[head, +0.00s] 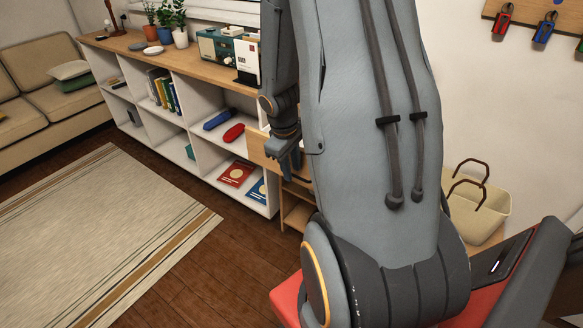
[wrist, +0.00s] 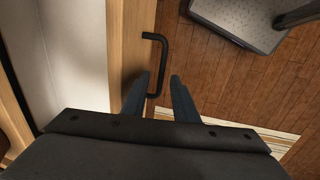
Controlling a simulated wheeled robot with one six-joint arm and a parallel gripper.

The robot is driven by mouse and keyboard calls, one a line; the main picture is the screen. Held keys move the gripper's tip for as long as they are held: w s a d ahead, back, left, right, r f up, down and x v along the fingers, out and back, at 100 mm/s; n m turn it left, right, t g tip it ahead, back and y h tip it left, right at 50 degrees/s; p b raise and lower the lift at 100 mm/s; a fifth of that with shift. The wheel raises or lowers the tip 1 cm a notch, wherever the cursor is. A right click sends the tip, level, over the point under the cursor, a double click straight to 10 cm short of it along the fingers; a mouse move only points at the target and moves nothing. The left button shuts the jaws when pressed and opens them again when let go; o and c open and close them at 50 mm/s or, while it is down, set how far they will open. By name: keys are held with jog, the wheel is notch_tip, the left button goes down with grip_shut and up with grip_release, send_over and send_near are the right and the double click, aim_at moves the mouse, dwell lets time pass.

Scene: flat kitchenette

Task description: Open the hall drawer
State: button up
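The hall drawer has a pale wooden front (wrist: 125,45) with a dark bar handle (wrist: 163,62) in the wrist view. In the head view, the drawer (head: 258,148) shows at the end of the white shelf unit, partly hidden by my arm. It seems to stand out from the wooden cabinet below, but how far is unclear. My gripper (wrist: 159,78) is open, its two fingers apart near the handle. The handle's bar lies between the fingertips in the picture; I cannot tell whether they touch it. In the head view my gripper (head: 285,160) is beside the drawer front.
The white shelf unit (head: 190,172) holds books and other items, with plants and a radio on top. A striped rug (head: 95,235) lies on open wooden floor. A cream basket (head: 480,208) stands right, below hooks on the wall. A sofa (head: 45,85) is far left.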

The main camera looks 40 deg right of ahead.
notch_tip(320, 180, up, 8)
jog(key=a, duration=0.1)
jog(key=shift+s+a+f, duration=0.15)
jog(key=shift+s, duration=0.1)
dwell(0.6)
jog(key=s+a+r+m+y, duration=0.1)
jog(key=s+a, duration=0.3)
jog(key=a, duration=0.6)
jog(key=s+a+r+m+y, duration=0.1)
jog(key=s+a+r+m, duration=0.1)
jog(key=a, duration=0.8)
jog(key=s+r, duration=0.1)
jog(key=s, duration=0.1)
jog(key=shift+s+a, duration=0.25)
jog(key=shift+s, duration=0.15)
jog(key=shift+d+r, duration=0.1)
